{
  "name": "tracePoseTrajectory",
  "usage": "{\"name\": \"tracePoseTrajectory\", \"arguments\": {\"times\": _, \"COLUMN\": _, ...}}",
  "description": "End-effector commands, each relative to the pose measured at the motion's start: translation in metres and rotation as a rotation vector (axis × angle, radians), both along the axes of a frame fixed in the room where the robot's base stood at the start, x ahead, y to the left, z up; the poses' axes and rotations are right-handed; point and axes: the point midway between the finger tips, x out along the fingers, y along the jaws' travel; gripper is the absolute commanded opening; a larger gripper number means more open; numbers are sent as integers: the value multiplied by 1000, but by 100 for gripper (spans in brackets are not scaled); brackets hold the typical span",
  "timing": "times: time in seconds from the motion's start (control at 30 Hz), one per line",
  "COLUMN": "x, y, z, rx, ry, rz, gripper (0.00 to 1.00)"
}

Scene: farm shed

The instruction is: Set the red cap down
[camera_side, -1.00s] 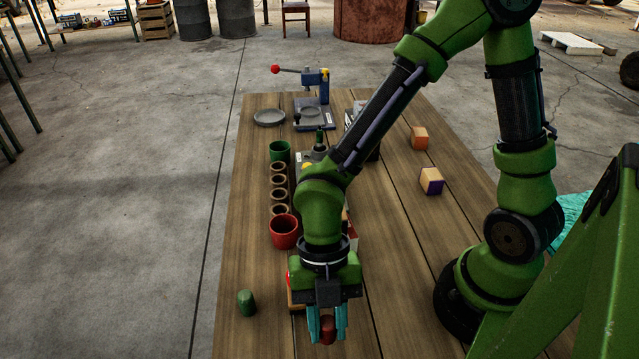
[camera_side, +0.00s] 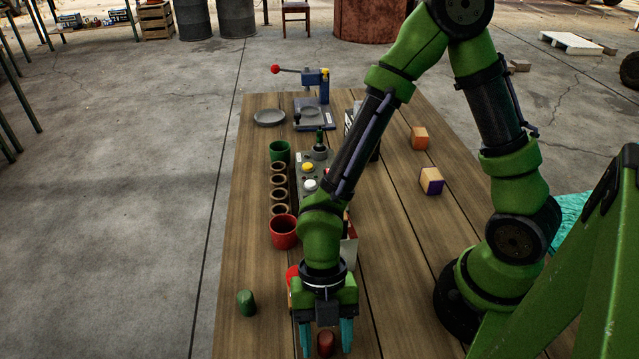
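The red cap (camera_side: 326,343) is a small dark red cylinder near the bottom edge of the picture, at the near end of the wooden table. My gripper (camera_side: 326,341) is above and around it, with one teal finger on each side. The fingers are spread, with gaps showing between them and the cap, so it is open. The cap appears upright on the table, but its base is hard to make out. A green cap (camera_side: 246,303) stands on the table to the left.
A red cup (camera_side: 284,232), several brown rings (camera_side: 279,195) and a green cup (camera_side: 280,151) form a row. A grey panel with buttons (camera_side: 307,171) stands beside them. Orange (camera_side: 420,138) and purple-sided (camera_side: 431,181) blocks lie right. A red object (camera_side: 291,274) is partly hidden by my gripper.

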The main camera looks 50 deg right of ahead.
Motion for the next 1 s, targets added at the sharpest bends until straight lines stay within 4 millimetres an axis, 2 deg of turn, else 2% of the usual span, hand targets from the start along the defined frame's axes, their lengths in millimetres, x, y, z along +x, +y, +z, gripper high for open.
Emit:
{"name": "tracePoseTrajectory", "arguments": {"times": 0.23, "x": 0, "y": 0, "z": 1, "rx": 0, "ry": 0, "rz": 0, "gripper": 54}}
{"name": "tracePoseTrajectory", "arguments": {"times": 0.37, "x": 2, "y": -2, "z": 8, "rx": 1, "ry": -2, "rz": -2, "gripper": 54}}
{"name": "tracePoseTrajectory", "arguments": {"times": 0.57, "x": 11, "y": -10, "z": 36, "rx": 1, "ry": -6, "rz": -6, "gripper": 54}}
{"name": "tracePoseTrajectory", "arguments": {"times": 0.8, "x": 10, "y": -9, "z": 81, "rx": -1, "ry": -6, "rz": -3, "gripper": 54}}
{"name": "tracePoseTrajectory", "arguments": {"times": 1.0, "x": 9, "y": -8, "z": 98, "rx": 0, "ry": -2, "rz": -2, "gripper": 54}}
